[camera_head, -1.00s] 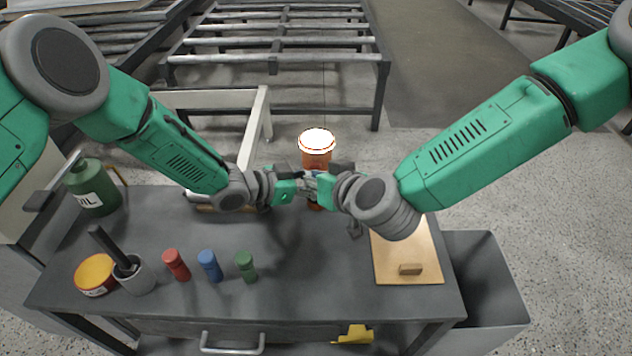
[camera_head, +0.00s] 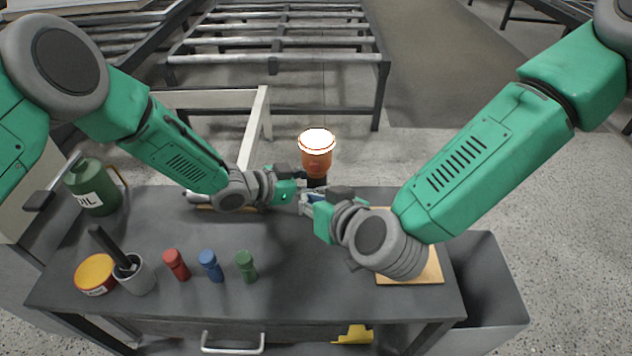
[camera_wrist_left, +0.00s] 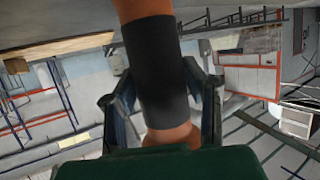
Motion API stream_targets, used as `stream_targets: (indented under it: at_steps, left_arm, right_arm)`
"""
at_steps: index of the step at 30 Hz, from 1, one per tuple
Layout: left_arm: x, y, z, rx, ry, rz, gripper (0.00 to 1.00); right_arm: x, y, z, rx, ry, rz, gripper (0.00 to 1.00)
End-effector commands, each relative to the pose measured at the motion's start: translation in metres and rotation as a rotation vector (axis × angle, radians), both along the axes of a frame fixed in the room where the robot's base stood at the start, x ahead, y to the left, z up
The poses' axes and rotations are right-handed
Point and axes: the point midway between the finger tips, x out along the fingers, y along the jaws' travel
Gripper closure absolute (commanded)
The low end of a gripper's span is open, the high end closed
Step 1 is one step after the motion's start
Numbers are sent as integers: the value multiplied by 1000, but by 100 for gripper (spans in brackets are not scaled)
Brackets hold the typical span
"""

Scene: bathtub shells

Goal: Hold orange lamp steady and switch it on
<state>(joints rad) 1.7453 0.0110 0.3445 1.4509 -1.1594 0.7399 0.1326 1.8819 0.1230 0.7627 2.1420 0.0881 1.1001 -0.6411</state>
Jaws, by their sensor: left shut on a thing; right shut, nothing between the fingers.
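The orange lamp (camera_head: 317,160) stands upright at the back of the dark table, its top glowing bright white. In the left wrist view the black grip section of the lamp (camera_wrist_left: 157,75) stands between the fingers. My left gripper (camera_head: 305,194) is shut on the lamp around this black section. My right gripper (camera_head: 310,200) is shut and empty, just in front of the lamp in the head view. Its wrist partly hides its fingers, and I cannot tell whether it touches the lamp. The lamp's lower end is hidden behind the grippers in the head view.
Red (camera_head: 176,265), blue (camera_head: 210,266) and green (camera_head: 245,266) cylinders stand at the front left. A yellow-topped tin (camera_head: 95,274), a grey cup (camera_head: 137,277) and a green oil can (camera_head: 92,188) are further left. A wooden board (camera_head: 425,268) lies right. The middle front is clear.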

Motion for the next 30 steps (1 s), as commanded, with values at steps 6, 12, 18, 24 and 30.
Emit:
stream_targets:
  at_steps: [6, 12, 18, 24, 30]
  left_arm:
    - [0, 0, 0, 0, 0, 0, 97]
    - [0, 0, 0, 0, 0, 0, 97]
    - [0, 0, 0, 0, 0, 0, 39]
    - [0, 1, 0, 0, 0, 0, 39]
    - [-8, 19, 8, 2, 0, 2, 39]
  right_arm:
    - [-4, 0, 0, 0, 0, 0, 100]
    - [-4, 0, 0, 0, 0, 0, 100]
    - [-4, 0, 0, 1, 0, 0, 100]
    - [-4, 0, 0, 1, 0, 0, 100]
    - [-4, 0, 0, 1, 0, 0, 100]
